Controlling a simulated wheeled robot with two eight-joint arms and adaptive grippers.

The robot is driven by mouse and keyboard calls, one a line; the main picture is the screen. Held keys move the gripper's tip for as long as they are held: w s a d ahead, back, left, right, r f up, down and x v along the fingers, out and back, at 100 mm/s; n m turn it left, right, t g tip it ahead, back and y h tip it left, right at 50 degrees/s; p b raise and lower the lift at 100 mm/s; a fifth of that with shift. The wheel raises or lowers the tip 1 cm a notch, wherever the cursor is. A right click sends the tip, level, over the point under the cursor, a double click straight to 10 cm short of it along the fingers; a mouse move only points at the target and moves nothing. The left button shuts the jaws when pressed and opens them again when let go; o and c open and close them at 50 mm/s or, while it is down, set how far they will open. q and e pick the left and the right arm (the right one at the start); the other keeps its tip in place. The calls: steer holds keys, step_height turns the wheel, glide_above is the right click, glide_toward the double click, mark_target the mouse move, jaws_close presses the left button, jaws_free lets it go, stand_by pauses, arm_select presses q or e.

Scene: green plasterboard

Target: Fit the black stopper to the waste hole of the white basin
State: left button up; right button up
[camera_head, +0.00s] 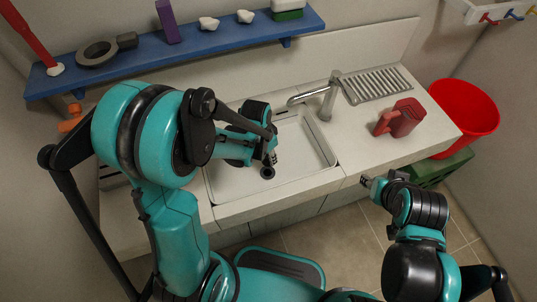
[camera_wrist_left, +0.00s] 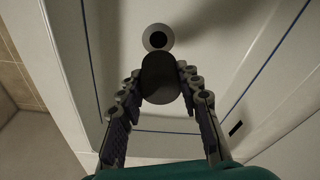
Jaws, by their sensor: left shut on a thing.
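The white basin (camera_head: 310,140) is set in the counter, and its waste hole (camera_head: 267,173) is a dark opening with a pale ring. My left gripper (camera_head: 273,157) is over the basin, close to the hole. In the left wrist view my left gripper (camera_wrist_left: 161,85) is shut on the black stopper (camera_wrist_left: 161,78), a dark round piece between the fingertips. The waste hole (camera_wrist_left: 157,39) shows just beyond the stopper, only partly overlapped by it in the picture. The stopper's height above the basin floor is unclear. My right gripper (camera_head: 368,182) is outside the counter's front edge; its finger opening is too small to judge.
A tap (camera_head: 328,98) stands behind the basin. A blue shelf (camera_head: 185,48) with several items runs along the wall behind.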

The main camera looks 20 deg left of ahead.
arm_select(q)
steer(key=shift+f+b, duration=2.65)
steer(key=shift+f, duration=0.1)
steer(key=shift+f, duration=0.2)
steer(key=shift+f+b, duration=1.6)
steer(key=shift+b, duration=0.1)
steer(key=o, duration=1.2)
steer(key=shift+r, duration=0.1)
steer(key=r, duration=0.4)
steer(key=s+r, duration=0.1)
steer(key=r, duration=0.3)
steer(key=a+r, duration=0.1)
steer(key=r, duration=0.3)
steer(key=shift+s+a, duration=0.1)
steer(key=shift+s, duration=0.2)
